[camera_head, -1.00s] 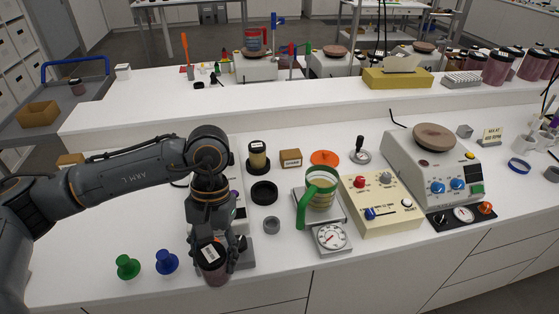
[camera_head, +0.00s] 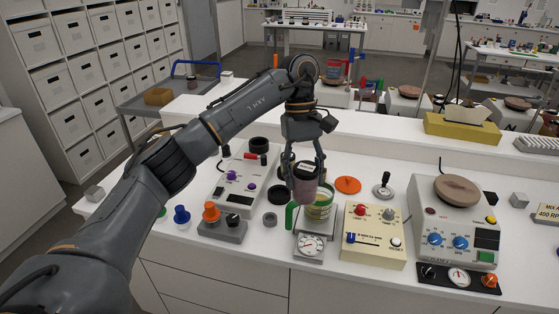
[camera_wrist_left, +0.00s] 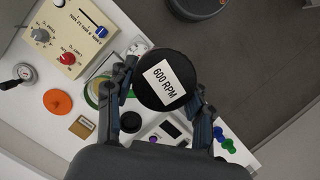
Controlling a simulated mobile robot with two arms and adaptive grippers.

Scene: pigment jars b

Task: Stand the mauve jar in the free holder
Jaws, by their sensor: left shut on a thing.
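The mauve jar (camera_head: 305,190), with a black lid, is held up by my left gripper (camera_head: 304,178), which is shut on it. A black ring holder (camera_head: 278,194) on the bench, left of the jar, looks empty. The area behind the gripper is partly hidden. My right gripper is not in view.
The green-handled beaker (camera_head: 320,206) stands on a scale, close to the jar. A cream control box (camera_head: 374,236) and a hotplate device (camera_head: 457,230) are to the right. A purple-knobbed device (camera_head: 236,185) and an orange knob (camera_head: 211,212) are to the left.

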